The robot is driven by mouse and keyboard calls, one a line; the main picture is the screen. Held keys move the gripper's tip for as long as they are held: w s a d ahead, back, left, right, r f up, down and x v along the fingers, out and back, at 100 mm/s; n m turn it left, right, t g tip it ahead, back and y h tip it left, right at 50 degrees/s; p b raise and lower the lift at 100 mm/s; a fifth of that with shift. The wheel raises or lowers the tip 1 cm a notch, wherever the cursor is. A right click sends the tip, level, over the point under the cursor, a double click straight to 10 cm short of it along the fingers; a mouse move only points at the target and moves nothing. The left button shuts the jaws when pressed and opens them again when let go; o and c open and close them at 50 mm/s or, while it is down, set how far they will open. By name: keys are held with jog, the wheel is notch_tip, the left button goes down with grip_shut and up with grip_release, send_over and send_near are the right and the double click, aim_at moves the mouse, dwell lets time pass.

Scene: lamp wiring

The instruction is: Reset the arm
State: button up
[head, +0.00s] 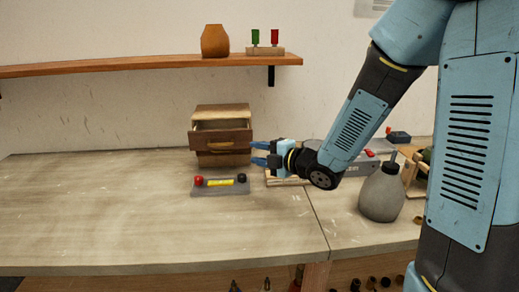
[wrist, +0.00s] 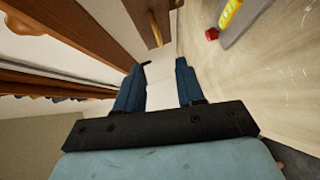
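My arm (head: 355,125) reaches in from the right in the head view. My gripper (head: 258,153) is just right of the small wooden drawer cabinet (head: 222,139), above the workbench. In the wrist view my gripper (wrist: 160,82) has its two blue fingers apart with nothing between them. The cabinet's upper drawer looks pulled out. I cannot tell from the head view whether a finger touches the cabinet.
A grey board (head: 220,191) with a red knob, a yellow part and a black knob lies in front of the cabinet. A grey bottle (head: 382,193) stands at right. A shelf (head: 150,65) hangs above. The bench's left side (head: 90,210) is clear.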

jog(key=s+d+r+m+h, duration=0.1)
jog(key=d+r+m+h, duration=0.25)
jog(key=d+m, duration=0.2)
jog(key=s+d+r+m+t+h, duration=0.1)
jog(key=d+r+m+h, duration=0.1)
jog(key=d+m+h, duration=0.35)
jog(key=s+d+r+m+h, duration=0.15)
jog(key=d+m, duration=0.25)
jog(key=d, duration=0.4)
jog(key=s+d+r+m+g+h, duration=0.1)
jog(key=s+d+m+g, duration=0.1)
jog(key=s+m, duration=0.4)
jog(key=s+d+r+m+g+h, duration=0.1)
jog(key=s+d+r+m+g, duration=0.1)
jog(key=s, duration=1.1)
jog(key=d+m+g, duration=0.1)
jog(key=d+m, duration=0.1)
jog(key=m, duration=0.1)
jog(key=shift+s+d+m, duration=0.2)
jog(key=shift+m, duration=0.2)
jog(key=shift+h, duration=0.25)
